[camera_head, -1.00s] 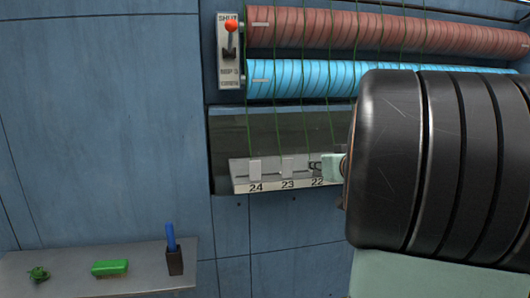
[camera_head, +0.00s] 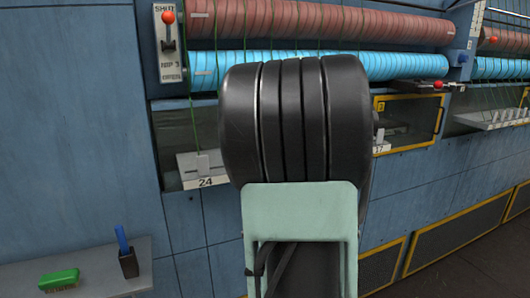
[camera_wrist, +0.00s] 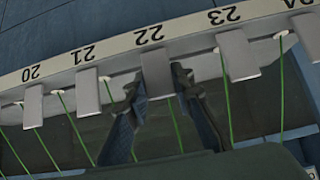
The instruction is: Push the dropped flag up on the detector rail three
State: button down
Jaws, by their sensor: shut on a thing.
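The detector rail (camera_wrist: 115,55) crosses the wrist view as a pale strip numbered 20 to 24, with a grey flag and a green thread at each number. My gripper (camera_wrist: 157,82) is shut on the flag at 22 (camera_wrist: 155,68), one finger on each side. This flag sits about level with its neighbours at 21 (camera_wrist: 88,92) and 23 (camera_wrist: 238,55); I cannot tell if it is up or dropped. In the head view the rail's left end (camera_head: 187,166) with number 24 shows; my arm hides my gripper and the middle of the rail.
A lever (camera_head: 168,30) with a red knob points up at the SHUT end of its plate. Red (camera_head: 270,19) and blue (camera_head: 390,66) rollers run above the rail. A shelf (camera_head: 90,270) at lower left holds a green brush (camera_head: 59,279) and a black holder (camera_head: 128,262) with a blue stick.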

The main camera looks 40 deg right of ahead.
jog(key=shift+w+g, duration=0.15)
jog(key=shift+g, duration=0.35)
dwell(0.3)
jog(key=c, duration=1.6)
grip_release()
jog(key=v, duration=1.2)
jog(key=shift+d, duration=0.15)
